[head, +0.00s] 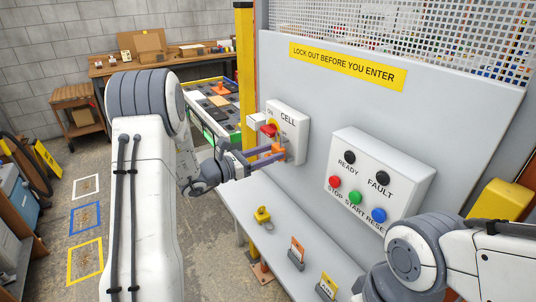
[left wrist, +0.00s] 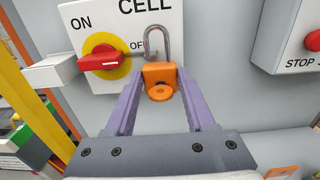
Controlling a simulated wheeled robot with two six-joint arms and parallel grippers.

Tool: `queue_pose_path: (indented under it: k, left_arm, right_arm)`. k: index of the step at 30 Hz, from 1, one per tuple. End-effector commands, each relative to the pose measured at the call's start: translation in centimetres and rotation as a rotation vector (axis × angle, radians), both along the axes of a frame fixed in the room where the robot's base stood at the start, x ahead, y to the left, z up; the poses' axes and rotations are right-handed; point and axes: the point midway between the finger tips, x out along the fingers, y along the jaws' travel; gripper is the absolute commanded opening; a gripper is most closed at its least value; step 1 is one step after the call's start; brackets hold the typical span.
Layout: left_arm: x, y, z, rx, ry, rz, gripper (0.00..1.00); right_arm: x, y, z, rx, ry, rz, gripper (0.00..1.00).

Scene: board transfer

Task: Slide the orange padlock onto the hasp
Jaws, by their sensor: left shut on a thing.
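The orange padlock (left wrist: 159,78) is between the purple fingers of my left gripper (left wrist: 160,100), which is shut on it. The padlock is upright with its grey shackle (left wrist: 166,42) up, in front of the CELL switch box (head: 288,133). The red switch handle (left wrist: 104,62) sits on a yellow disc and points sideways. The shackle is just right of the handle's tip, near a small grey part that may be the hasp; I cannot tell whether they touch. In the head view my left gripper (head: 270,154) is beside the box, with the padlock (head: 279,150) partly hidden.
A yellow padlock (head: 262,215) and upright tags, one orange (head: 297,248) and one yellow (head: 327,286), stand on the grey shelf below. A button box (head: 378,180) is on the panel to the right. A yellow post (head: 245,75) stands left of the panel.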

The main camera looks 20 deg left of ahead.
Motion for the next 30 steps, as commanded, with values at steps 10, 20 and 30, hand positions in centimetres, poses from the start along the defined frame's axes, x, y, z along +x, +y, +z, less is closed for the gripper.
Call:
queue_pose_path:
  k: [10,20,30]
  left_arm:
    - [0.6,-0.5,0.0,-0.001,-0.001,-0.001,0.00]
    - [1.2,-0.9,0.0,-0.001,-0.001,0.000,0.00]
    - [1.5,-1.1,0.0,0.000,0.000,0.000,0.89]
  right_arm:
    - [0.0,0.0,-0.2,0.000,0.000,0.000,0.53]
    - [0.0,0.0,-0.3,0.000,0.000,0.000,0.53]
    - [0.0,0.0,-0.4,0.000,0.000,0.000,0.53]
